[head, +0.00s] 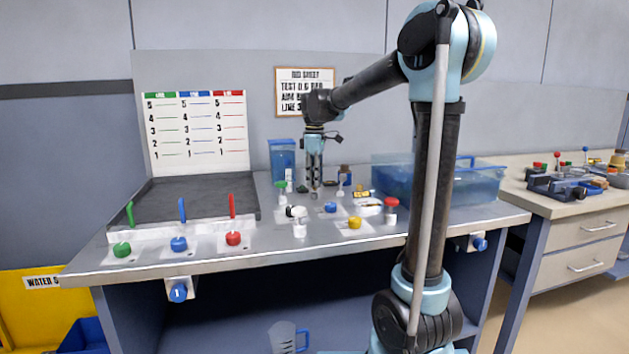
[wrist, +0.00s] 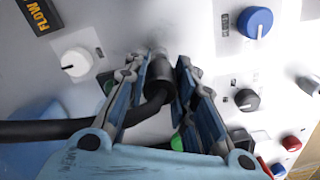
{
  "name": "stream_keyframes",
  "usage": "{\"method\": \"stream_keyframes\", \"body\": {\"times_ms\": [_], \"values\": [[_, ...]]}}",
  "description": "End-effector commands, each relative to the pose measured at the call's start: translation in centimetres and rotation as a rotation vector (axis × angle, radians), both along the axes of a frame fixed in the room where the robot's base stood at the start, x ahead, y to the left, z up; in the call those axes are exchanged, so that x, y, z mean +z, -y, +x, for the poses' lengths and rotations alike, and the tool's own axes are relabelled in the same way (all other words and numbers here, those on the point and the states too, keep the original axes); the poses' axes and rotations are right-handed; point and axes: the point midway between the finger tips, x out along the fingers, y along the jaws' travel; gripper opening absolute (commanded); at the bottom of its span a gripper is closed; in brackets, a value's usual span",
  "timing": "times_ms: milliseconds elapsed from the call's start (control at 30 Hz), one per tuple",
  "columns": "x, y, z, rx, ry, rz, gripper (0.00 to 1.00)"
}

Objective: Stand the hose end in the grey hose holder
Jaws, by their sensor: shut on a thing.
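My gripper (head: 314,178) is over the back middle of the bench panel, pointing down. In the wrist view its two fingers (wrist: 157,78) are shut on the hose end (wrist: 161,72), a dark grey cylinder. The black hose (wrist: 70,131) bends out below the hose end and runs off to the left. The far tip of the hose end is close to the pale panel; whether it touches is unclear. I cannot make out the grey hose holder for certain; the fingers and hose end hide part of the panel there.
A white knob (wrist: 75,63), a blue knob (wrist: 255,22) and a black knob (wrist: 247,100) surround the gripper. A clear blue tank (head: 440,182) stands right, a blue container (head: 282,158) behind left. Green, blue and red levers (head: 232,206) line the front left.

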Motion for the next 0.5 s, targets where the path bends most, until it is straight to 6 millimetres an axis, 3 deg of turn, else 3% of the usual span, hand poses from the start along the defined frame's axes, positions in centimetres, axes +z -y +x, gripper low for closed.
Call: {"method": "stream_keyframes", "body": {"times_ms": [500], "values": [[-0.53,-0.01,0.01,0.000,0.000,0.000,0.09]]}}
